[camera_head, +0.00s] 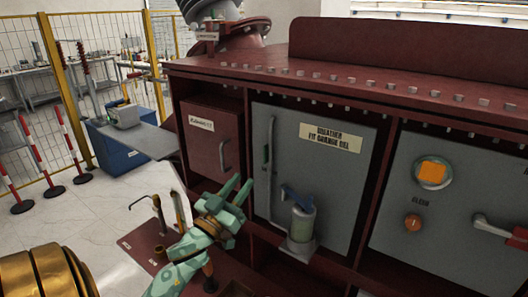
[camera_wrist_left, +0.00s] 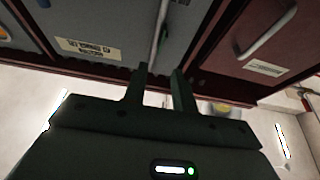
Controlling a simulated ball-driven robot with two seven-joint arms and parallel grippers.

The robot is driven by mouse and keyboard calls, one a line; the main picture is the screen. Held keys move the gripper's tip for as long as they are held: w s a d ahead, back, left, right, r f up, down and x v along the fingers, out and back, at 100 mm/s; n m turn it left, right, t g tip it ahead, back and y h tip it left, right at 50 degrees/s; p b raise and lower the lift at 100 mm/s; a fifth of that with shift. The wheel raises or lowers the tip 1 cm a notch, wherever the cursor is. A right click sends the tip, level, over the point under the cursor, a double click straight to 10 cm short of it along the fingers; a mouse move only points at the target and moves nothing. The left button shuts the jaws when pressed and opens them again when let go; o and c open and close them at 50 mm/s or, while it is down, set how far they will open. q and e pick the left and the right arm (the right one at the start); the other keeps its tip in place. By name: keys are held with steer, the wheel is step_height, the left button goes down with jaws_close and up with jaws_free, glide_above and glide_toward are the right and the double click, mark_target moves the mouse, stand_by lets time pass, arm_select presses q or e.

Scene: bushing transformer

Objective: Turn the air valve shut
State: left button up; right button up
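A blue lever (camera_head: 297,198) sits on a grey-green cylinder (camera_head: 302,222) at the foot of a vertical pipe (camera_head: 268,150), on a grey panel of the transformer. I cannot tell for sure whether this lever is the air valve. My left gripper (camera_head: 241,181) is left of the lever, apart from it in the picture, with its fingers pointing up. In the left wrist view its two fingers (camera_wrist_left: 160,70) stand apart with nothing held between them, and the pipe (camera_wrist_left: 160,30) shows beyond them. My right gripper is not in view.
The breather label (camera_head: 338,138) is above the lever. A red door with a handle (camera_head: 223,155) is to the left. Thin upright pipes (camera_head: 158,212) stand low at left.

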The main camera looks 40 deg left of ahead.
mark_target(264, 153)
arm_select(q)
steer(key=p+x, duration=0.1)
steer(key=x, duration=1)
jaws_close()
